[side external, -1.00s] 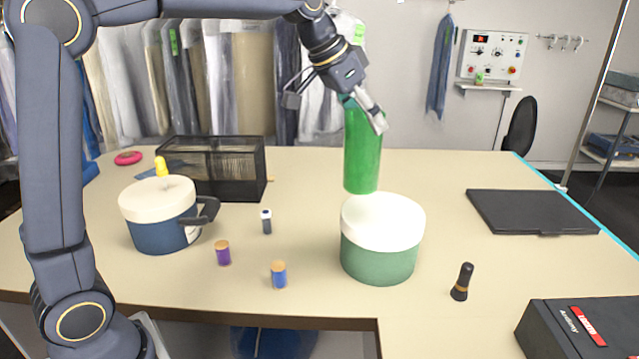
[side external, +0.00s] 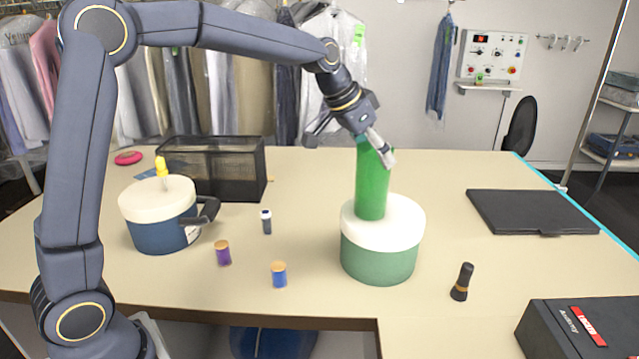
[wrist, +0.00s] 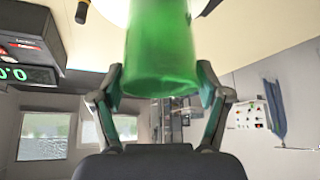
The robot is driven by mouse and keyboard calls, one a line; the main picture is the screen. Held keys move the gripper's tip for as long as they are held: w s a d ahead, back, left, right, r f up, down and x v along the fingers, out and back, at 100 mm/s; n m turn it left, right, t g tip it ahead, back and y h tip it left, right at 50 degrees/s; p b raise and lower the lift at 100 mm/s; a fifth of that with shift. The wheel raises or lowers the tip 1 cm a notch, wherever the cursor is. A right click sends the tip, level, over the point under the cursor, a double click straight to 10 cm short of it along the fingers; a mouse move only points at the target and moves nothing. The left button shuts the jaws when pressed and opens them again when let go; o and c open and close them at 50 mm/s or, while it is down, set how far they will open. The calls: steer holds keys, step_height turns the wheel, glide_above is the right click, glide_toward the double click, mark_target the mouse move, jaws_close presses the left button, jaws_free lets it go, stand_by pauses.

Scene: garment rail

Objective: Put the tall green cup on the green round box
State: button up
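The tall green cup (side external: 372,185) is upright over the white lid of the green round box (side external: 379,258). Its lower end appears to meet the lid top, slightly left of the middle; I cannot tell whether it bears its full weight there. My gripper (side external: 377,150) comes from the upper left and is shut on the cup's upper end. In the wrist view, my gripper's fingers (wrist: 160,85) flank the cup (wrist: 162,45) on both sides. The round box is mostly hidden behind the cup in that view.
A blue pot (side external: 163,230) with a cream lid stands left, before a black mesh basket (side external: 255,170). Small spools (side external: 279,274) and a dark bottle (side external: 462,282) stand near the front. A black flat case (side external: 530,211) lies right.

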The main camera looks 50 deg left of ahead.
steer(key=o, duration=0.5)
steer(key=shift+c, duration=0.2)
steer(key=v, duration=1.2)
steer(key=s+a+f+n+y, duration=0.1)
steer(key=s+f, duration=0.5)
steer(key=s, duration=0.7)
steer(key=s+a+f+n+y, duration=0.1)
steer(key=s+f+n, duration=0.1)
steer(key=s+f, duration=0.5)
steer(key=s, duration=0.6)
steer(key=shift+s+a+n+g, duration=0.2)
steer(key=shift+a+n+g, duration=0.1)
steer(key=shift+a, duration=0.05)
steer(key=shift+f, duration=0.1)
